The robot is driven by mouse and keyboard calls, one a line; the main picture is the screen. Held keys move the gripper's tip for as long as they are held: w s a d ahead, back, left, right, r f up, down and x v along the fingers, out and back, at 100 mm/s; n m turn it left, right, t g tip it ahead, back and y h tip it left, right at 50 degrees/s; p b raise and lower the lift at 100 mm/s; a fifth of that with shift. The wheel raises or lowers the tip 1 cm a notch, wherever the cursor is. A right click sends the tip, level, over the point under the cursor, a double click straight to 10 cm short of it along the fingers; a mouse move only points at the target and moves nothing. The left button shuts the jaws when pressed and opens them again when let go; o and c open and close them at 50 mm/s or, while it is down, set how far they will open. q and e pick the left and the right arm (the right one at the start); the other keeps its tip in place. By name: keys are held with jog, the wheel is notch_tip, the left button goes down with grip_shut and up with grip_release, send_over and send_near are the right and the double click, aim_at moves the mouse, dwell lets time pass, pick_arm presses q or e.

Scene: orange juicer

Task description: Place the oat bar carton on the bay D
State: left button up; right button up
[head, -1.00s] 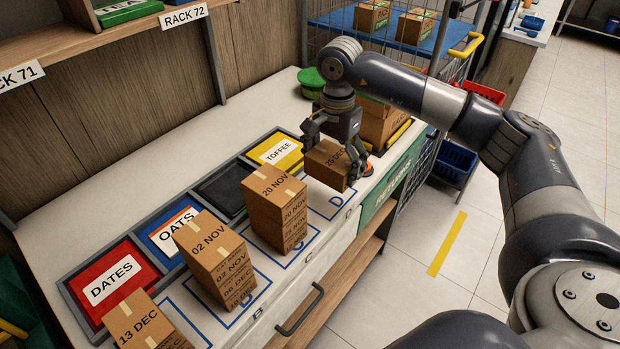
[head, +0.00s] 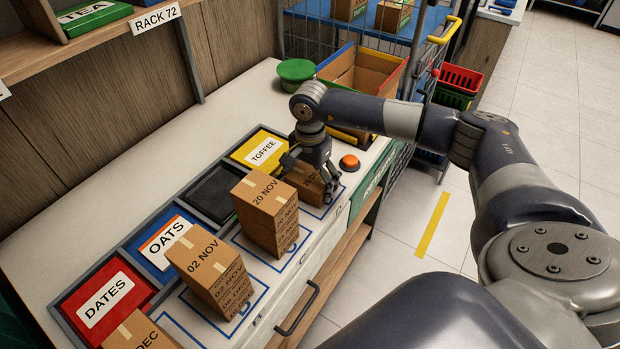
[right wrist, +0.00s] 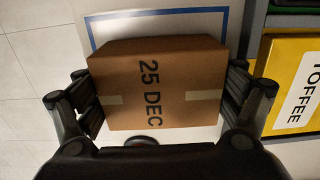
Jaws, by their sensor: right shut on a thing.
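My right gripper (head: 318,176) is shut on a brown carton (head: 303,186), at the far end of the row of cartons. In the right wrist view the carton (right wrist: 155,85) reads "25 DEC" and sits between the two fingers (right wrist: 162,92). No oat label shows on it. The carton is over the blue-outlined bay (head: 318,212) that carried the letter D earlier. The bay's blue edge (right wrist: 150,12) shows past the carton. I cannot tell whether the carton touches the counter. My left gripper is out of view.
A "20 NOV" stack (head: 265,215) stands close to the held carton, and a "02 NOV" stack (head: 210,268) is nearer. Label trays for dates (head: 105,300), oats (head: 162,240) and toffee (head: 262,150) line the back. An orange button (head: 349,162) and an open box (head: 365,72) lie beyond.

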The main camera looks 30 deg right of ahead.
aim_at(310, 176)
jog(key=shift+f+b, duration=0.2)
jog(key=shift+b, duration=0.1)
jog(key=o, duration=1)
jog(key=shift+r, duration=0.1)
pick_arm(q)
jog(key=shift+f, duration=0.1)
pick_arm(e)
jog(key=shift+r+p, duration=0.25)
jog(key=shift+p, duration=0.1)
notch_tip(310, 176, up, 10)
jog(key=b, duration=0.3)
jog(key=shift+r+b, duration=0.25)
jog(key=shift+b, duration=0.05)
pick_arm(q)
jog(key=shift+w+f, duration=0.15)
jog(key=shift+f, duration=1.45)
pick_arm(e)
jog(key=shift+r, duration=0.65)
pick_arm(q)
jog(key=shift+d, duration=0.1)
pick_arm(e)
jog(key=shift+s+f, duration=0.1)
